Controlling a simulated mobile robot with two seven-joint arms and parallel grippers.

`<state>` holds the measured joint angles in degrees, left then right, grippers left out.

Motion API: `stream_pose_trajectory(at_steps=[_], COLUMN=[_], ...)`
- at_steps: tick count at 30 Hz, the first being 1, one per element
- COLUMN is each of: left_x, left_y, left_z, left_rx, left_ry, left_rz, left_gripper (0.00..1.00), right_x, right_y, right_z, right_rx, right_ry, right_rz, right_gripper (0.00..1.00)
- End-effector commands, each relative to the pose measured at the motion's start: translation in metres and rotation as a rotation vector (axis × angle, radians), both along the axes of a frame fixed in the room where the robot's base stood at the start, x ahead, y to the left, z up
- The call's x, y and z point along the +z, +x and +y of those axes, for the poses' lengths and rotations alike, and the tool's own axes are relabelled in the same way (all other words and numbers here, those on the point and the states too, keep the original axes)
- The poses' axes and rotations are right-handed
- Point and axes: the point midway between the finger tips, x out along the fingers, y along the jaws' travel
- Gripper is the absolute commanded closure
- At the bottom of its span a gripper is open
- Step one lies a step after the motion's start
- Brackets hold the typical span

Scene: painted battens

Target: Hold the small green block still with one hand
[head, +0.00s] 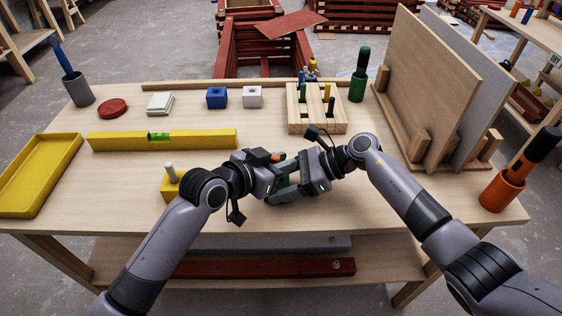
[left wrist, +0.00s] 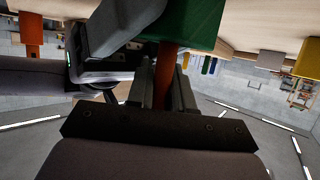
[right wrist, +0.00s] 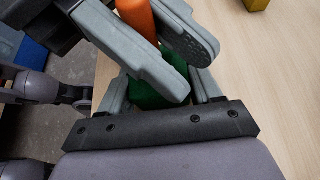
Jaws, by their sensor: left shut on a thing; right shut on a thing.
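The small green block (head: 283,183) is near the front middle of the table, mostly hidden by my grippers in the head view. My right gripper (head: 296,187) is shut on it, and the right wrist view shows the green block (right wrist: 150,92) between the fingers. An orange peg (right wrist: 137,18) stands at the block; its top (head: 277,157) shows in the head view. My left gripper (head: 279,166) is shut on this peg. In the left wrist view the peg (left wrist: 165,75) runs between its fingers up to the green block (left wrist: 197,20). How deep the peg sits is hidden.
A yellow block (head: 170,190) with a grey peg stands just left of my left forearm. A yellow spirit level (head: 200,140), a wooden peg rack (head: 320,122), upright boards (head: 420,80) and an orange cup (head: 500,192) surround the work area.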

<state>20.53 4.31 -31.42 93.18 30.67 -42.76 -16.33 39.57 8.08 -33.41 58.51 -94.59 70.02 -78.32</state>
Motion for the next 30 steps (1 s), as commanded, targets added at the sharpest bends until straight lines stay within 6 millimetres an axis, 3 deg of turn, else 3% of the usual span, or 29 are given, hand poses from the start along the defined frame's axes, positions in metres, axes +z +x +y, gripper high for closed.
stream_pose_trajectory(at_steps=[13, 30], left_x=[0.021, 0.022], left_y=[0.000, 0.000], left_z=[-0.001, 0.000], left_rx=[-0.001, 0.000], left_ry=[-0.007, -0.005], left_rz=[-0.006, -0.006], left_gripper=[1.00, 1.00], right_x=[0.000, 0.000], right_y=[0.000, 0.000], right_z=[0.000, 0.000], right_rx=[0.000, 0.000], right_ry=[0.001, 0.000], right_rz=[0.001, 0.001], right_gripper=[0.53, 0.53])
